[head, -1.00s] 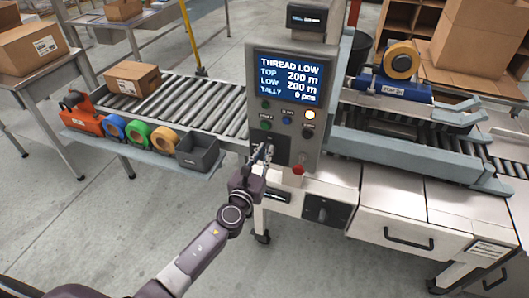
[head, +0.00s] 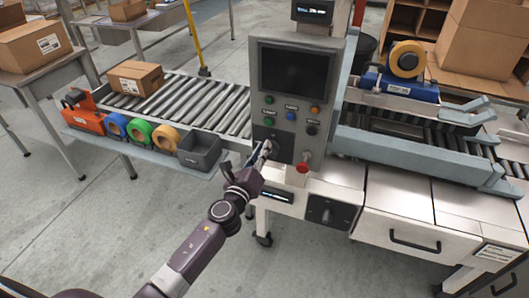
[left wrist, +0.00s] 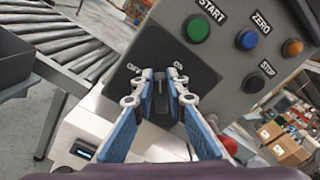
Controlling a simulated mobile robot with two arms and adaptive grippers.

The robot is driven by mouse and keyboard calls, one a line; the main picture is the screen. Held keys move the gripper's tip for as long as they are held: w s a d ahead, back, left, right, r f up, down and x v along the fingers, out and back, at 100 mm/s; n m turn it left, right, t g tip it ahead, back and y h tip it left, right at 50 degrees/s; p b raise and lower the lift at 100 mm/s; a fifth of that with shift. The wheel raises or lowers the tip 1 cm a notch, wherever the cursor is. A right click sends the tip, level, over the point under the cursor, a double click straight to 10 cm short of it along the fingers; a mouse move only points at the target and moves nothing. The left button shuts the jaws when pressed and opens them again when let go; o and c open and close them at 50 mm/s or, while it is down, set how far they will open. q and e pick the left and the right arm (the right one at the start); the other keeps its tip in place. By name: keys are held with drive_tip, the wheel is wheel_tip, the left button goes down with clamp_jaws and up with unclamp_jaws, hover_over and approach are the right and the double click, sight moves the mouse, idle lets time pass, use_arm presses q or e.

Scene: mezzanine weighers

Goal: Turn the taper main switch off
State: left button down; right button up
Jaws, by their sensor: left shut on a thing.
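The taper's control panel (head: 292,105) stands in the middle of the head view. Its screen (head: 293,70) is dark. The main switch is a dark knob (left wrist: 161,88) on a black plate (left wrist: 205,75) at the panel's lower left, marked ON and OFF in the left wrist view. My left gripper (head: 265,148) is at this knob, and its fingers (left wrist: 161,90) are closed on it from both sides. The fingers hide part of the knob, so its exact angle is hard to tell. My right gripper is not in view.
A red stop button (head: 303,164) sits close to the right of my left gripper. Green, blue and orange buttons (head: 315,109) are above. A grey bin (head: 200,152) and tape rolls (head: 138,133) stand on the shelf at left. The roller conveyor (head: 205,103) lies behind.

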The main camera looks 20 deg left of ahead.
use_arm(q)
drive_tip(key=shift+a+f+n+b, duration=0.15)
drive_tip(key=shift+f+n+b, duration=0.25)
drive_tip(key=shift+n, duration=1.25)
drive_tip(key=shift+a+f+n+b, duration=0.25)
drive_tip(key=shift+n+b, duration=0.2)
drive_tip(key=shift+n, duration=1.25)
drive_tip(key=shift+a+f+n+b, duration=0.1)
drive_tip(key=shift+f+n+b, duration=0.35)
drive_tip(key=shift+n, duration=1.2)
drive_tip(key=c, duration=1.9)
unclamp_jaws()
drive_tip(key=shift+c, duration=0.2)
drive_tip(key=s, duration=1.2)
drive_tip(key=shift+a, duration=0.2)
